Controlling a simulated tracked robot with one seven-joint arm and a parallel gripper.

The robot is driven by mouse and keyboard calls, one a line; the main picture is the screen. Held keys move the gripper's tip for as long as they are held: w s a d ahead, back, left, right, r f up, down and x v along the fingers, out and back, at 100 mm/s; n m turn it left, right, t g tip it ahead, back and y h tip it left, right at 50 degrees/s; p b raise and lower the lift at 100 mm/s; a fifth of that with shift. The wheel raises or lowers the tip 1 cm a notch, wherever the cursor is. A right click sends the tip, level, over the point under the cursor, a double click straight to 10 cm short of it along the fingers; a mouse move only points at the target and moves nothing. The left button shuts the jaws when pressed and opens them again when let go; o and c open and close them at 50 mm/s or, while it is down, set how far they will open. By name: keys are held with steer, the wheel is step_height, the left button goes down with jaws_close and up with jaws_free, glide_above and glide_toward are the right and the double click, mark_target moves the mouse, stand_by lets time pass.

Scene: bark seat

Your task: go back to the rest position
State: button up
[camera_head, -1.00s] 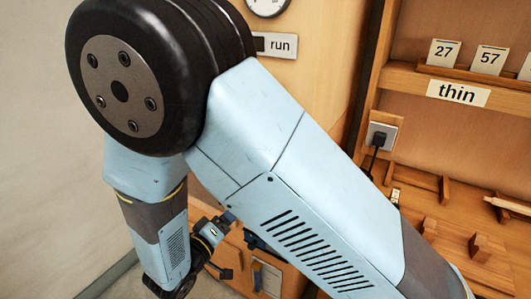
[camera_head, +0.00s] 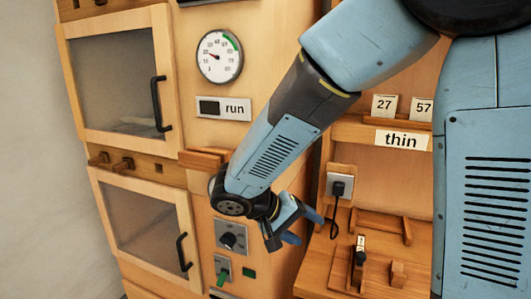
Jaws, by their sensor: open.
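My gripper (camera_head: 303,229) is in the lower middle of the head view, at the end of my light blue arm. Its fingers are apart and nothing shows between them. It hangs in front of the wooden cabinet, right of a dark knob panel (camera_head: 231,237) and left of the socket with its black plug (camera_head: 338,187). Part of the cabinet front is hidden behind my arm.
Two glass-fronted doors (camera_head: 115,90) and (camera_head: 140,225) with black handles are at left. A round gauge (camera_head: 219,56) sits above the "run" label (camera_head: 223,107). At right are number cards (camera_head: 384,107), a "thin" label (camera_head: 402,140) and wooden blocks (camera_head: 398,274).

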steer(key=s+d+r+m+t+y, duration=0.1)
steer(key=s+d+r+t+y, duration=0.1)
steer(key=s+d+r+y, duration=0.7)
steer(key=shift+s+d+r+m, duration=0.4)
steer(key=shift+s+d+r, duration=0.55)
steer(key=shift+d+r, duration=1.45)
steer(key=shift+d+f, duration=0.45)
